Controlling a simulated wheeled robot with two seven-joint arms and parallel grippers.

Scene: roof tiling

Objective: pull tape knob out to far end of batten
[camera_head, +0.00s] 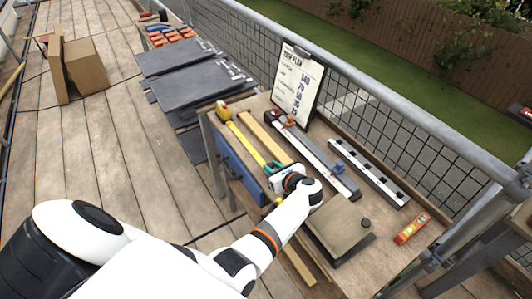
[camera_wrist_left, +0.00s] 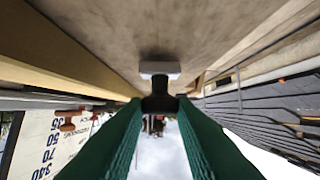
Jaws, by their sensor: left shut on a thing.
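The tape measure case (camera_head: 223,110), yellow with dark and red parts, sits at the far left corner of the workbench. Its yellow tape (camera_head: 245,143) runs out from it towards my left gripper (camera_head: 273,167). The pale wooden batten (camera_head: 264,137) lies beside the tape, on its right. In the left wrist view, the green fingers of my left gripper (camera_wrist_left: 160,112) are shut on the black tape knob (camera_wrist_left: 160,103), with a white plate (camera_wrist_left: 160,68) beyond it. My wrist and arm hide the bench just nearer than the gripper. My right gripper is not in view.
A rail tool (camera_head: 315,152) and a slotted metal rail (camera_head: 368,172) lie right of the batten. A slate (camera_head: 340,226) and an orange level (camera_head: 412,228) lie nearer. A clipboard (camera_head: 298,84) stands at the back.

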